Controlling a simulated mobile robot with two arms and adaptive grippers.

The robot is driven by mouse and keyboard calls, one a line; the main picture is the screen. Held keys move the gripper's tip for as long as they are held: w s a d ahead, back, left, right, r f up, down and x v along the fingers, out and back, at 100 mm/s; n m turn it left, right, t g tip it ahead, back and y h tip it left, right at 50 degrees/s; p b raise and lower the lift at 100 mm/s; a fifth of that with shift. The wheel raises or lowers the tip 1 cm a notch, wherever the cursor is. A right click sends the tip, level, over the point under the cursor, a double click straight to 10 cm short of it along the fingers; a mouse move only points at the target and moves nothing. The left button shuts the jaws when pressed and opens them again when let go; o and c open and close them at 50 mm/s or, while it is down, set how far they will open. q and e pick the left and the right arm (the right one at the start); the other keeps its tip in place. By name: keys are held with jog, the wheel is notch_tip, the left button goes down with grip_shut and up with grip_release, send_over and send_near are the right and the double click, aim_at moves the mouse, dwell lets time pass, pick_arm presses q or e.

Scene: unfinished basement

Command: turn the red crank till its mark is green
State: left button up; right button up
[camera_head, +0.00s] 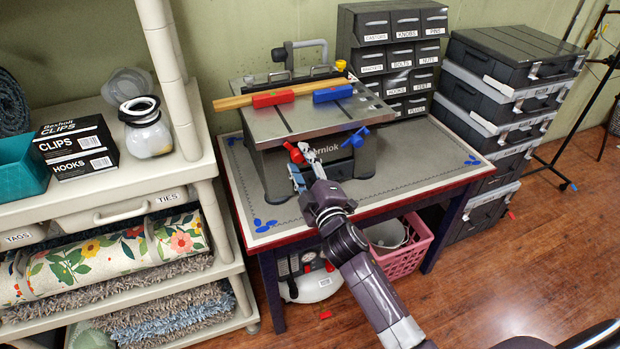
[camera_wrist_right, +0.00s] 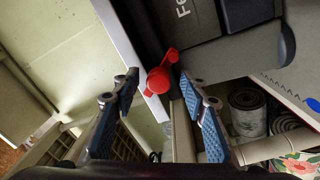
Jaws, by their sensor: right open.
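The red crank (camera_head: 295,153) is on the front of a grey bench machine (camera_head: 305,120), left of a blue crank (camera_head: 357,138). My right gripper (camera_head: 304,167) is open just in front of the red crank. My left gripper is not in view.
On the machine's top lie a wooden strip (camera_head: 270,92), a red block (camera_head: 273,98) and a blue block (camera_head: 332,93). Labelled drawers (camera_head: 395,55) stand behind. A shelf (camera_head: 190,160) is at the left, stacked cases (camera_head: 500,100) at the right. The worktable's right side is clear.

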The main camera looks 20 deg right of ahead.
jog(key=s, duration=1)
jog(key=shift+s+d+f, duration=0.15)
jog(key=shift+f, duration=0.05)
jog(key=shift+f, duration=0.15)
dwell(0.3)
jog(key=s+f+m+g, duration=0.2)
jog(key=s+f+g, duration=0.15)
jog(key=f, duration=0.95)
jog(key=s+f+m+g, duration=0.1)
jog(key=s+f+g, duration=0.3)
jog(key=f, duration=0.9)
jog(key=s+f+m+g, duration=0.2)
jog(key=s+f, duration=0.4)
jog(key=f, duration=0.8)
jog(key=s+d+f+m+g, duration=0.1)
jog(key=s+f, duration=0.5)
jog(key=s, duration=0.6)
jog(key=s+d+f+m+g, duration=0.1)
jog(key=s+f+m+g, duration=0.1)
jog(key=s+f+g, duration=0.2)
jog(key=s+d+f+m+g, duration=0.1)
jog(key=s+f+m+g, duration=0.1)
jog(key=s+f, duration=0.8)
jog(key=s+g, duration=0.1)
jog(key=s, duration=0.8)
jog(key=shift+s+m+h, duration=0.3)
jog(key=shift+s, duration=0.05)
